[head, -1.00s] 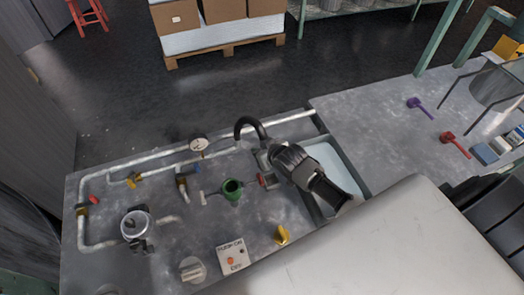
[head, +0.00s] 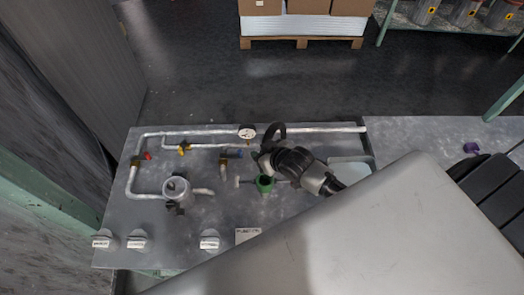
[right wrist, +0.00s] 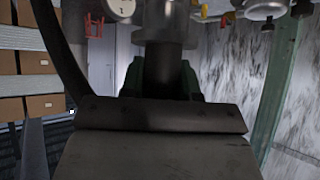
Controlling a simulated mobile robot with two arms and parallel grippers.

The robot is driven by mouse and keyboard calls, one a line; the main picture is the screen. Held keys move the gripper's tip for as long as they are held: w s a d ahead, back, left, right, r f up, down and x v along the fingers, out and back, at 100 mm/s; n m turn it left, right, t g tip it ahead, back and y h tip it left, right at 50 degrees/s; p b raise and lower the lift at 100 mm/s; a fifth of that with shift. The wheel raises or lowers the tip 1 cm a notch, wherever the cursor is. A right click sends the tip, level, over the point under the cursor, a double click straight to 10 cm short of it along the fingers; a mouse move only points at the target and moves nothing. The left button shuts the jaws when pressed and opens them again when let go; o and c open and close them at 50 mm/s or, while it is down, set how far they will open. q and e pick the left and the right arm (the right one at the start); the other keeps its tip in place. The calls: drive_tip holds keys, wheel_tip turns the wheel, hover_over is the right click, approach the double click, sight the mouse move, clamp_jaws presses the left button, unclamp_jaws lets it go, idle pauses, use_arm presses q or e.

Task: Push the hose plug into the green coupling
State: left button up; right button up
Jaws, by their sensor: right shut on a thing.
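The green coupling (head: 265,184) stands on the grey bench, its open top facing up in the head view. My right gripper (head: 266,160) is just behind and above it, shut on the hose plug. The black hose (head: 272,131) arches up from the jaws. The plug itself is mostly hidden by the gripper in the head view. I cannot tell whether it touches the coupling. In the right wrist view a dark upright cylinder sits between green parts; I cannot tell exactly what they are. My left gripper is not in view.
Pale pipes, a round gauge (head: 247,133), a red-handled valve (head: 146,155) and a yellow-handled valve (head: 183,148) stand behind and left. A grey cylindrical fitting (head: 176,189) is left of the coupling. A sunken tray (head: 350,170) lies right. White-labelled knobs line the front edge.

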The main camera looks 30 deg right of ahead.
drive_tip(key=shift+d+r+p, duration=0.1)
drive_tip(key=shift+r+p, duration=0.05)
drive_tip(key=shift+p, duration=0.25)
drive_tip(key=shift+f+b, duration=0.7)
drive_tip(key=shift+f, duration=0.15)
drive_tip(key=shift+f+b, duration=1.4)
drive_tip(key=shift+f, duration=0.8)
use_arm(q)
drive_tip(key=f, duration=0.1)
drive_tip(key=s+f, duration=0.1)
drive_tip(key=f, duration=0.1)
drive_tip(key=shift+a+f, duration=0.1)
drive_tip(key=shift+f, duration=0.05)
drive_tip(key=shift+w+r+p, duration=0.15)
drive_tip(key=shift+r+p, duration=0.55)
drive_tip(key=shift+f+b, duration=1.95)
use_arm(e)
drive_tip(key=shift+f, duration=2.65)
drive_tip(key=o, duration=1.1)
drive_tip(key=shift+s, duration=0.15)
